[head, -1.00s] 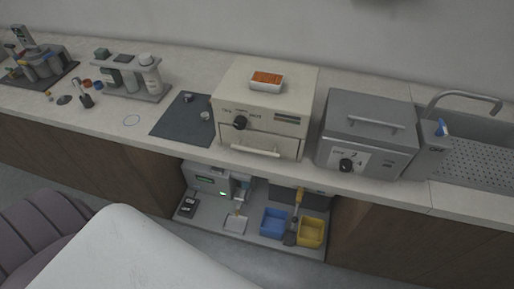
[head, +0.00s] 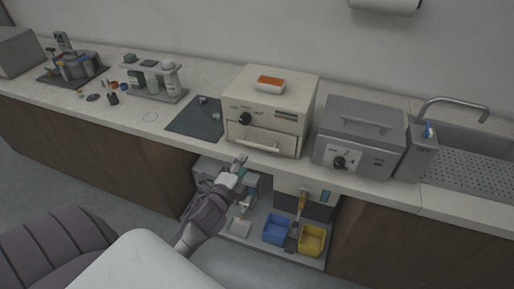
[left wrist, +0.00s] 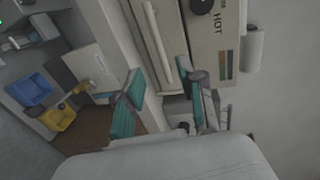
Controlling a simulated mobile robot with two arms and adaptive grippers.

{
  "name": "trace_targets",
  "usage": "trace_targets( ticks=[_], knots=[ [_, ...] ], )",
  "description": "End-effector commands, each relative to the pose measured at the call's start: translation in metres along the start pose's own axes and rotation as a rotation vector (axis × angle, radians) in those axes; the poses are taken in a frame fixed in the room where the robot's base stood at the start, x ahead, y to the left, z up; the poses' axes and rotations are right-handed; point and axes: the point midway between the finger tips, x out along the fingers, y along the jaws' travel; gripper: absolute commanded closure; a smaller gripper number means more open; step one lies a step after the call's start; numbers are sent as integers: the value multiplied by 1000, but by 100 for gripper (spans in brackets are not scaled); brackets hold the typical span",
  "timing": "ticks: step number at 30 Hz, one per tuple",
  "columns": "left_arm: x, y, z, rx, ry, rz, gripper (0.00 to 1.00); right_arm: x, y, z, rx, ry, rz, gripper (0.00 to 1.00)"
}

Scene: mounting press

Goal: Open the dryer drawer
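The dryer is a cream box (head: 270,97) on the counter, with a dark knob and a small display on its front. Its drawer (head: 280,141) is the lower front panel with a pale bar handle (head: 254,146), and it looks closed. The handle (left wrist: 154,40) also shows in the left wrist view, with the dryer front (left wrist: 212,50) marked HOT beside it. My left gripper (head: 240,161) is just in front of and below the handle. In the left wrist view the fingers (left wrist: 162,83) are apart with nothing between them, short of the handle. My right gripper is not in view.
A grey appliance (head: 362,140) stands right of the dryer, with a sink (head: 470,155) beyond. A dark mat (head: 195,118) and a bottle rack (head: 155,88) are to the left. Blue (head: 277,229) and yellow (head: 312,240) bins sit on the shelf below. An orange-topped tray (head: 271,84) rests on the dryer.

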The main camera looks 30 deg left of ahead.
Motion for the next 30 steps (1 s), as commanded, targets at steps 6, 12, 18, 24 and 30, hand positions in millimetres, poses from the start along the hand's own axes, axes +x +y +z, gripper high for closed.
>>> trace_targets(
  ticks=[6,12,18,24,30],
  knots=[
    [44,-3,-1,-3,1,-1,61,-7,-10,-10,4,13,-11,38],
    [86,-1,-1,-4,1,1,61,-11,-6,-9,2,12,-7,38],
    [114,0,-1,-5,1,2,61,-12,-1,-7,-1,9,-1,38],
    [125,1,-1,-4,2,3,61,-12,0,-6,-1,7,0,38],
    [126,1,-1,-4,2,2,61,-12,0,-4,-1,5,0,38]
  ],
)
